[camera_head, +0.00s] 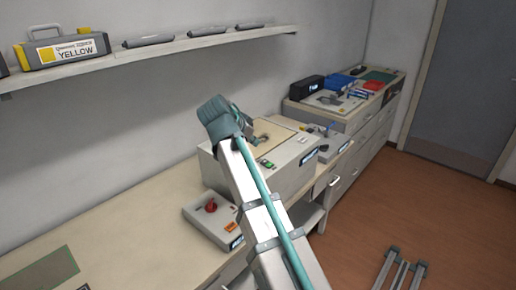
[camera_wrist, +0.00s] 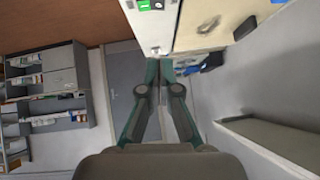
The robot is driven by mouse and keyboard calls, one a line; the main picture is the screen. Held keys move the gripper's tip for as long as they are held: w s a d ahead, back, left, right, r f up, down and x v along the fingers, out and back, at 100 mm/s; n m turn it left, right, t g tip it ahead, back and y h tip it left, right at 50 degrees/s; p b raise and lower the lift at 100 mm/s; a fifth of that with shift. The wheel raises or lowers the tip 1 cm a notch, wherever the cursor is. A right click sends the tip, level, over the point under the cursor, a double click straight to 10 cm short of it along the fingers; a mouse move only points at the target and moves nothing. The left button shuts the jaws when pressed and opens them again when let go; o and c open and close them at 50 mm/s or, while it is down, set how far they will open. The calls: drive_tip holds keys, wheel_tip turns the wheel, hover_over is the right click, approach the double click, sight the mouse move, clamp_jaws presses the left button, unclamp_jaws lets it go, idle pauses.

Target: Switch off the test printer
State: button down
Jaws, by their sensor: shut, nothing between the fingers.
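A pale box-shaped machine (camera_head: 285,178), which looks like the test printer, stands on the worktop in the middle of the head view. In the wrist view the machine's white side (camera_wrist: 155,32) is at the top, with a green button (camera_wrist: 144,4) and a dark button (camera_wrist: 157,4) at the picture's edge. My gripper (camera_wrist: 160,62) is shut and empty, its teal fingertips together. In the head view my gripper (camera_head: 246,128) is over the machine's back left part, and my arm hides part of the machine.
A low box with a red knob (camera_head: 211,206) stands left of the machine. A wall shelf (camera_head: 150,53) holds a yellow-marked cartridge case (camera_head: 62,49) and dark cartridges. Farther right, a counter holds a black device (camera_head: 306,88) and blue bins. The worktop at left is mostly free.

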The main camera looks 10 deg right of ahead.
drive_tip(key=p, duration=0.3)
hover_over(267, 160)
drive_tip(key=s+a, duration=0.2)
drive_tip(key=s, duration=0.1)
drive_tip(key=f, duration=0.6)
drive_tip(key=shift+w+d, duration=0.1)
drive_tip(key=shift+w, duration=0.1)
drive_tip(key=f, duration=0.1)
drive_tip(key=f+p, duration=0.1)
drive_tip(key=f, duration=0.1)
drive_tip(key=shift+w, duration=0.2)
drive_tip(key=shift+w+f, duration=0.1)
drive_tip(key=shift+f, duration=0.65)
